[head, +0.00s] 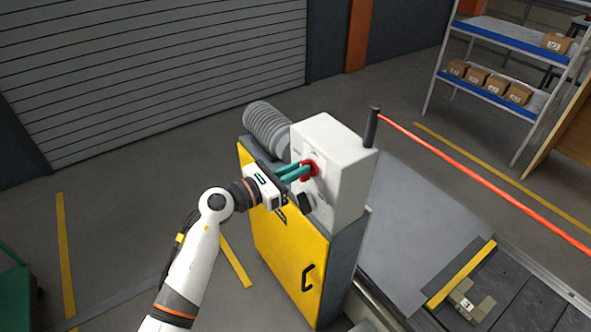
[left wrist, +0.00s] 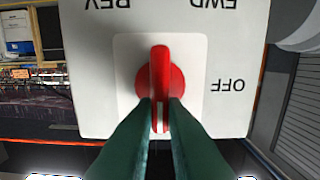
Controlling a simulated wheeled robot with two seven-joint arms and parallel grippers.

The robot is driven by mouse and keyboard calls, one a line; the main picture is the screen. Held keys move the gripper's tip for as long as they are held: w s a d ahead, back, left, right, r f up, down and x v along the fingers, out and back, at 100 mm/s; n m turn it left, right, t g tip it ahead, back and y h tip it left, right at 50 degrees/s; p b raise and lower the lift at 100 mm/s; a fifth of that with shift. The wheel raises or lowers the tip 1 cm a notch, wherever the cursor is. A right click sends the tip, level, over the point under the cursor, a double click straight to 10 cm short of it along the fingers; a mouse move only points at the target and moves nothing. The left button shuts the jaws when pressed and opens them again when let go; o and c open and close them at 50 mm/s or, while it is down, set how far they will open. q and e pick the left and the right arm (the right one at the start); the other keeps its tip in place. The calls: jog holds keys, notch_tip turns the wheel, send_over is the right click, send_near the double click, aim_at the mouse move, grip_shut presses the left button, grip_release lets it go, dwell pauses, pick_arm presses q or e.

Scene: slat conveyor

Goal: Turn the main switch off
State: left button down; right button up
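The main switch is a red rotary knob (head: 309,168) on the face of a light grey control box (head: 345,150). In the left wrist view the knob (left wrist: 160,72) sits on a white plate, its grip bar upright in the picture and a white mark at its lower end. Upside-down labels read REV at top left, FWD at top right and OFF (left wrist: 228,85) at right. My left gripper (head: 304,170) reaches the knob from the left. Its green fingers (left wrist: 160,103) lie on both sides of the grip bar, seemingly touching it. My right gripper is out of view.
The box stands on a yellow-doored cabinet (head: 285,245) with a grey ribbed motor (head: 267,127) behind. A dark knob (head: 306,202) sits below the switch.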

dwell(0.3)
pick_arm(q)
jog(key=shift+w+a+f+n+p, duration=0.2)
jog(key=shift+n+p, duration=1.35)
jog(key=shift+n, duration=1.4)
jog(key=shift+w+a+f+n+p, duration=0.25)
jog(key=shift+n+p, duration=1.25)
jog(key=shift+n, duration=1.5)
jog(key=shift+w+a+f+n+p, duration=0.1)
jog(key=shift+w+f+n+p, duration=0.15)
jog(key=shift+n+p, duration=2)
jog(key=shift+s+f+n+b, duration=0.1)
jog(key=shift+f+n+b, duration=0.05)
jog(key=shift+n+b, duration=0.65)
jog(key=c, duration=1.5)
grip_release()
jog(key=shift+o, duration=0.2)
jog(key=b+v, duration=0.2)
jog(key=v, duration=1)
